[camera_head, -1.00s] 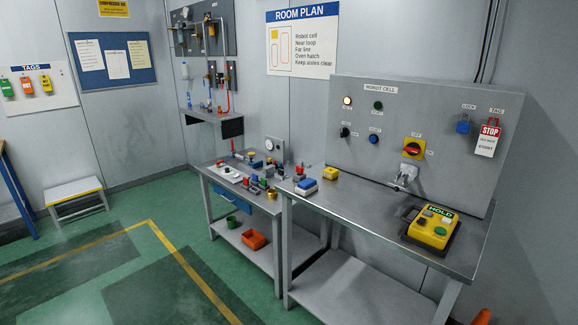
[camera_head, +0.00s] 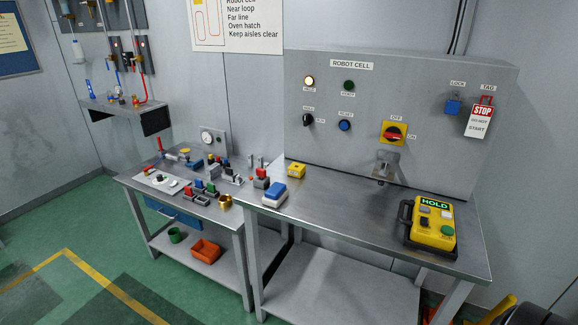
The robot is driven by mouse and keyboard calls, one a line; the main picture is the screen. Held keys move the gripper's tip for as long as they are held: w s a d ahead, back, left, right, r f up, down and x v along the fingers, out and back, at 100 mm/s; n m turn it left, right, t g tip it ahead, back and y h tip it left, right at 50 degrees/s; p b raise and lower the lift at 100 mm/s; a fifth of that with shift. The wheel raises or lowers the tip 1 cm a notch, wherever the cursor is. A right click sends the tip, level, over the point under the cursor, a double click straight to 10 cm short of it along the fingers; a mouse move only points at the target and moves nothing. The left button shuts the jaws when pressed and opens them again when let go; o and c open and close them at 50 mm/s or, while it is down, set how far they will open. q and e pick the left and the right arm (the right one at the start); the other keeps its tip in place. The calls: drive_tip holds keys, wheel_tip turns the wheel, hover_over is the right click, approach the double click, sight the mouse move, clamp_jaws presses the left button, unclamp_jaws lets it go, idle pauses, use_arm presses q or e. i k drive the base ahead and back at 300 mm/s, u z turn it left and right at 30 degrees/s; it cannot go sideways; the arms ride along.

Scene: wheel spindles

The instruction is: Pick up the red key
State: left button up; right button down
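I cannot make out a red key for certain; the small items on the benches are too small to tell apart. Small red things show on the left bench: an upright red piece (camera_head: 160,143) at its back left and a red block (camera_head: 187,190) near its front. Another red-topped piece (camera_head: 261,173) stands by the left end of the right bench. A red switch handle (camera_head: 393,133) sits on a yellow plate on the robot cell panel. Neither of my grippers is in view.
The right bench (camera_head: 350,212) holds a yellow HOLD pendant (camera_head: 432,224), a blue-and-white box (camera_head: 274,194) and a yellow box (camera_head: 297,170). The panel carries a blue lock (camera_head: 453,107) and a STOP tag (camera_head: 480,121). An orange bin (camera_head: 205,251) sits on the lower shelf. Green floor is open at left.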

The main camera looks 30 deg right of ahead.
sight(261, 172)
drive_tip(key=z, duration=0.95)
drive_tip(key=i, duration=0.85)
drive_tip(key=z, duration=1)
